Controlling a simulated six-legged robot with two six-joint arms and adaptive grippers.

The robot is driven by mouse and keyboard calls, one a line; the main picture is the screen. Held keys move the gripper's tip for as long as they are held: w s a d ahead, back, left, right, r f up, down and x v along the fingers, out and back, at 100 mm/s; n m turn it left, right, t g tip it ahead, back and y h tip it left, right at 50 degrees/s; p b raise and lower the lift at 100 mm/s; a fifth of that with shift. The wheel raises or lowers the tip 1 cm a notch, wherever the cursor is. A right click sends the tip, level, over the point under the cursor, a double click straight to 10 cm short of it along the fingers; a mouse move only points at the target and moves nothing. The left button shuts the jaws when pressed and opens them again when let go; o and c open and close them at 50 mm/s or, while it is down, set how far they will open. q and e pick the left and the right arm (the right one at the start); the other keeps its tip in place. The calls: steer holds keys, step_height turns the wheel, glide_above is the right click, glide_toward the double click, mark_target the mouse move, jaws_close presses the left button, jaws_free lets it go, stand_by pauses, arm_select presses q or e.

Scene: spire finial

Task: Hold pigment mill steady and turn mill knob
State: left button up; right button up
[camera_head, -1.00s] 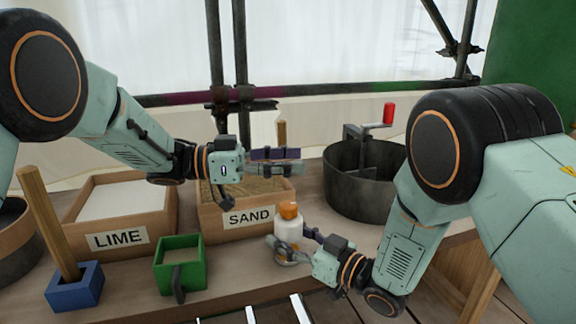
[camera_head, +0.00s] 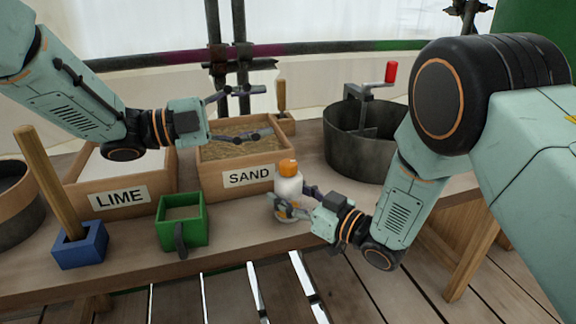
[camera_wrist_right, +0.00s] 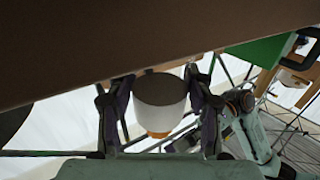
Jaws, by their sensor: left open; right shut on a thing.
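The pigment mill (camera_head: 289,188) has a white body and an orange knob (camera_head: 287,167) on top. It stands upright near the front edge of the bench, in front of the sand box. My right gripper (camera_head: 291,206) is shut on the mill's lower body from the right. In the right wrist view the mill (camera_wrist_right: 160,104) sits between the two fingers, its orange part partly hidden beyond the white body. My left gripper (camera_head: 240,115) is open and empty above the sand box, up and to the left of the knob, apart from it.
The sand box (camera_head: 248,176) and lime box (camera_head: 120,197) stand behind. A green container (camera_head: 183,232) and a blue block with a wooden handle (camera_head: 80,248) stand left. A dark pot with a red-handled crank (camera_head: 357,155) is at back right. Scaffold bars cross behind.

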arm_select(q)
steer(key=m, duration=0.5)
steer(key=m+t+y, duration=0.1)
steer(key=m+t, duration=0.1)
steer(key=m, duration=1.5)
glide_toward(288, 162)
steer(key=x, duration=0.6)
steer(key=f+x, duration=0.1)
steer(key=x, duration=0.1)
steer(key=shift+w+d, duration=0.1)
steer(key=shift+d, duration=0.15)
steer(key=shift+w+d, duration=0.3)
steer(key=shift+d, duration=0.35)
jaws_close()
steer(key=shift+g, duration=0.5)
